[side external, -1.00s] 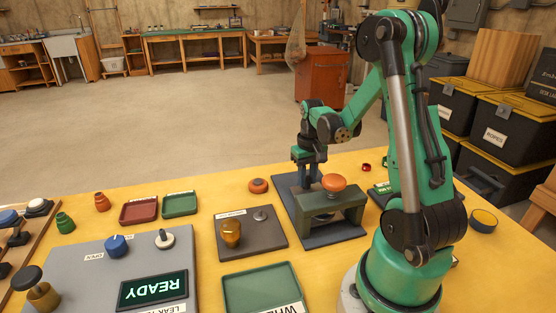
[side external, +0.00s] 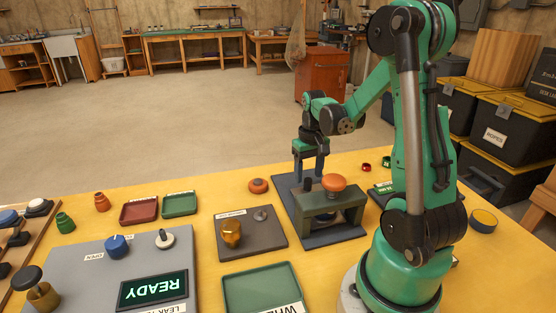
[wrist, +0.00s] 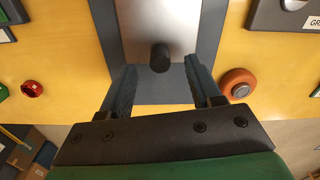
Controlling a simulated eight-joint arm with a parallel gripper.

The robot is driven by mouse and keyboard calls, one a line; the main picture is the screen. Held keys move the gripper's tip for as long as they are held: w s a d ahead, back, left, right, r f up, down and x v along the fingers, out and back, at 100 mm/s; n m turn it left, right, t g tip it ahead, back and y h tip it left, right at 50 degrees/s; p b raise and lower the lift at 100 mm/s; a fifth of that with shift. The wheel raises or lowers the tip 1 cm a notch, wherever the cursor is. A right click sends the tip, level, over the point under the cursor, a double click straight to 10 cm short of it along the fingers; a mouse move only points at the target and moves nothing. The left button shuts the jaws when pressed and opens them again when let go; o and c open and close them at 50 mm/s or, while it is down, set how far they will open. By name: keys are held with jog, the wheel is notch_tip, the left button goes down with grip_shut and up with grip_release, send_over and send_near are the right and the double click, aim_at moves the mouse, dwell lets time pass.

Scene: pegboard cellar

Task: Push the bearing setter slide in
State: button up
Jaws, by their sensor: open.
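The bearing setter (side external: 345,209) is a green bridge-shaped frame with an orange knob (side external: 334,182) on top, standing on a dark base plate (side external: 285,190). Its slide shows in the wrist view as a silver plate (wrist: 150,20) with an upright black knob (wrist: 160,58). The black knob also shows in the side view (side external: 307,185), outside the frame on its far side. My gripper (side external: 308,175) is open and empty above the far end of the base plate. In the wrist view its fingers (wrist: 160,78) point towards the knob, which appears between and just beyond the tips. Contact cannot be told.
An orange round piece (side external: 258,186) lies left of the base plate, and a grey board with a brass knob (side external: 231,233) stands nearer. A green tray (side external: 232,290) is in front. A red piece (wrist: 32,88) lies on the other side. The table beyond the plate is clear.

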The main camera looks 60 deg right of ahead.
aim_at(308, 179)
jog(key=shift+r, duration=1.85)
jog(key=m, duration=0.4)
jog(key=shift+f+m, duration=0.1)
jog(key=shift+m, duration=0.2)
jog(key=shift+f+m, duration=0.1)
jog(key=shift+m, duration=1.1)
jog(key=shift+f, duration=2.75)
grip_shut()
jog(key=shift+s, duration=0.1)
